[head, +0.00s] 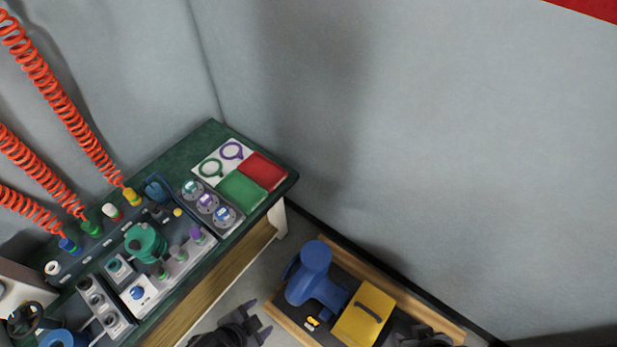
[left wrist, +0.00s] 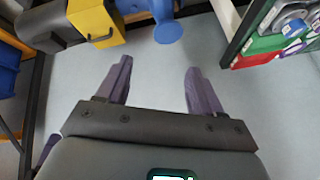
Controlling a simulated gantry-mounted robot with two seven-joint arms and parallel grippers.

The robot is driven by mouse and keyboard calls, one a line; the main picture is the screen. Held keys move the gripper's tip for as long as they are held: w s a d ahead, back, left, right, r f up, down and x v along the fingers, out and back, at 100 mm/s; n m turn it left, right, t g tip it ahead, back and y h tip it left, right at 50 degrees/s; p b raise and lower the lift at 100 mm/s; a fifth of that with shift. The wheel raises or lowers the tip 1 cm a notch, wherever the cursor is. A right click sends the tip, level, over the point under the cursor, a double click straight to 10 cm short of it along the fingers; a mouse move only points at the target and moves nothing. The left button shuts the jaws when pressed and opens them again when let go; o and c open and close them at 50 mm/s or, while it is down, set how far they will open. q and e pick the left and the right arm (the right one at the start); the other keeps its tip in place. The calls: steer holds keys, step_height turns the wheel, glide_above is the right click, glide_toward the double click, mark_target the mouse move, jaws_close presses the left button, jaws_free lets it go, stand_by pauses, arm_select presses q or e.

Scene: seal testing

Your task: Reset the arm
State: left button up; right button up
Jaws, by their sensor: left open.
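My left gripper (head: 262,321) is at the bottom of the head view, in the gap between the green-topped workbench (head: 226,134) and the wooden-edged crate (head: 280,318). In the left wrist view its two purple-grey fingers (left wrist: 158,66) are spread apart with only grey floor between them. The gripper is open, empty and touching nothing that I can see. My right gripper cannot be made out in either view.
The crate holds a blue tool (head: 316,262), a yellow box (head: 366,313) and a dark item cut off below. The bench carries a green pad (head: 241,188), red pad (head: 262,168), fittings and orange coiled hoses (head: 62,101). Grey walls stand behind.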

arm_select(q)
steer(key=s+a+r+n+g+y, duration=0.2)
steer(key=a+r+n+y, duration=0.15)
steer(key=a+n, duration=0.45)
step_height(320, 180, up, 35)
steer(key=n+p, duration=0.1)
steer(key=p, duration=3.3)
steer(key=shift+s+a+h, duration=0.15)
steer(key=shift+s+h, duration=0.2)
